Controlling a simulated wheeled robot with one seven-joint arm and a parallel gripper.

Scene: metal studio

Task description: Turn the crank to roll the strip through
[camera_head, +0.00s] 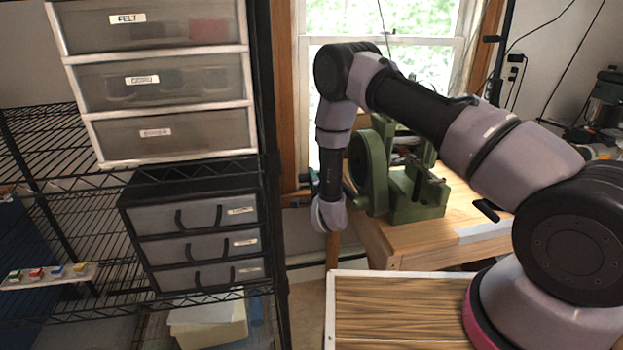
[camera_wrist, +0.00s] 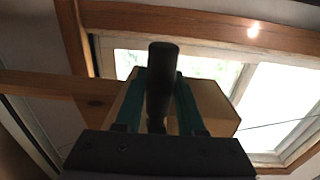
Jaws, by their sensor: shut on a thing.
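A green rolling mill (camera_head: 409,193) with a large round wheel (camera_head: 371,172) on its left side stands on the wooden bench. My gripper (camera_head: 312,180) is left of the wheel, partly hidden by my forearm. In the wrist view, my gripper (camera_wrist: 160,106) has its teal fingers shut on a dark round crank handle (camera_wrist: 162,64), which sticks out between them. The rest of the crank is mostly hidden. I cannot clearly make out the strip in the rollers.
The wooden bench (camera_head: 462,199) has a pale flat piece (camera_head: 485,232) at its front edge and a small black object (camera_head: 487,210) behind it. Drawer units (camera_head: 195,230) on a wire rack stand at the left. A window (camera_head: 425,50) is behind the mill.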

